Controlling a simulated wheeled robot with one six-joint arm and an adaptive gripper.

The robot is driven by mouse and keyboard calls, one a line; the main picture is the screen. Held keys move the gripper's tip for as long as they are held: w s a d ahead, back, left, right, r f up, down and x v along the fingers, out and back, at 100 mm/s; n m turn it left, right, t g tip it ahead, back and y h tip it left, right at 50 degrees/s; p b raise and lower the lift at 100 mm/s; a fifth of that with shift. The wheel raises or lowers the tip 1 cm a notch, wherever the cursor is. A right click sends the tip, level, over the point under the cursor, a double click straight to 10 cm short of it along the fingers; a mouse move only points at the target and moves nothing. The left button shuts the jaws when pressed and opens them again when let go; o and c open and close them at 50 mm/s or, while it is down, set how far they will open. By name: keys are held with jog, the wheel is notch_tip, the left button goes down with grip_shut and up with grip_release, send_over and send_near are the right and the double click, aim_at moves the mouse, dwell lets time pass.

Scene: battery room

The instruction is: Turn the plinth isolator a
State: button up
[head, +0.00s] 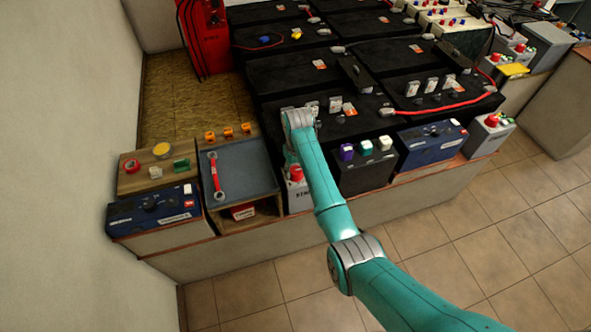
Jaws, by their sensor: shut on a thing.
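A red knob (296,173) stands on top of a small grey box (299,198) at the front edge of the bench, left of the middle. It looks like the isolator, though no letter on it can be read. My gripper (291,164) is at the end of my teal arm, pointing down at this knob and shut on it. The wrist and forearm hide most of the gripper, its fingertips and part of the knob. The angle of the knob cannot be told.
A blue-grey tray (238,166) with a red wrench (215,178) lies to the left. A wooden block (140,178) holds coloured buttons. A black battery (366,174) with coloured caps stands close on the right. Large black batteries (290,70) fill the back. The tiled floor in front is clear.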

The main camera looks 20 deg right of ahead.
aim_at(296, 169)
jog(key=shift+n, duration=0.3)
dwell(0.4)
jog(key=o, duration=1.2)
jog(key=shift+c, duration=0.2)
notch_tip(296, 169, up, 12)
jog(key=shift+d, duration=0.15)
